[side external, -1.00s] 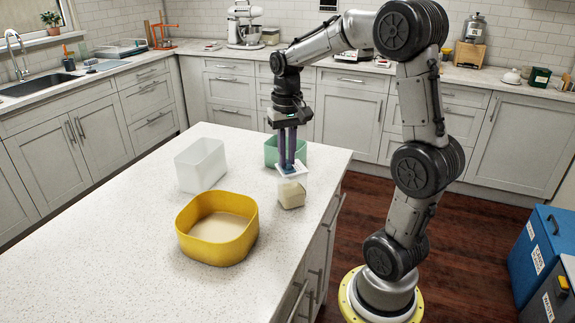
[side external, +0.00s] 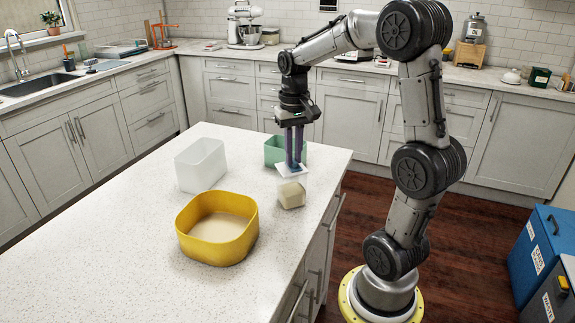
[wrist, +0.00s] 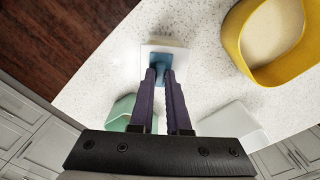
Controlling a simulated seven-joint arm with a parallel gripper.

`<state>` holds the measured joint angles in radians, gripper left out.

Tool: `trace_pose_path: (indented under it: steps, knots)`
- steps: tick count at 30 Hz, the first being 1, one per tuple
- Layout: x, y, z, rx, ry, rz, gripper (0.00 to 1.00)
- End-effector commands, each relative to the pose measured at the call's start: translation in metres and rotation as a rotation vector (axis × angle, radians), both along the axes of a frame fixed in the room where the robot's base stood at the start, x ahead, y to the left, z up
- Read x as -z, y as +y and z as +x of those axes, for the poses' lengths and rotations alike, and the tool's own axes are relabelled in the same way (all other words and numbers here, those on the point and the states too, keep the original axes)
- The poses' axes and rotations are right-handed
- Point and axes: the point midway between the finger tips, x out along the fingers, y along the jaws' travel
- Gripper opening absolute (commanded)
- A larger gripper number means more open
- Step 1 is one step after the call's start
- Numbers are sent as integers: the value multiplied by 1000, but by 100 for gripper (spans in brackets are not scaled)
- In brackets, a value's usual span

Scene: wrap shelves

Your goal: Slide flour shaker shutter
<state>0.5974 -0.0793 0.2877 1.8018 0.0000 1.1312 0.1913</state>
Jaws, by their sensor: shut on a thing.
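The flour shaker (side external: 291,193) stands on the counter near its right edge. Its lower body looks clear with cream-coloured flour inside, and a white flat top (side external: 292,170) covers it. A blue shutter knob (wrist: 160,64) sits on the white top (wrist: 178,56) in the wrist view. My gripper (side external: 295,163) points straight down over the shaker, its long purple fingers shut on the blue knob. In the wrist view the fingertips (wrist: 159,76) press in on the blue piece, which they partly hide. The shutter's opening cannot be made out.
A yellow bowl (side external: 183,221) holding flour stands in front left. A white translucent bin (side external: 200,166) stands behind it. A green container (side external: 274,152) stands just behind the shaker, close to my fingers. The counter's right edge (side external: 335,205) is near. The front left counter is clear.

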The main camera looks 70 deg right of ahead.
Motion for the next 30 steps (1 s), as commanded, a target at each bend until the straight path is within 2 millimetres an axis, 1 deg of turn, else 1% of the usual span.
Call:
trace_pose_path:
  steps: [15, 23, 24, 27, 30]
  knots:
    - [0, -8, -9, 1, 0, 0, 1]
    - [1, -9, -9, -1, 1, 0, 1]
    - [1, -9, -9, -1, 1, 0, 18]
    - [1, -8, -9, -1, 1, 0, 35]
    - [0, -8, -9, -1, 1, 0, 35]
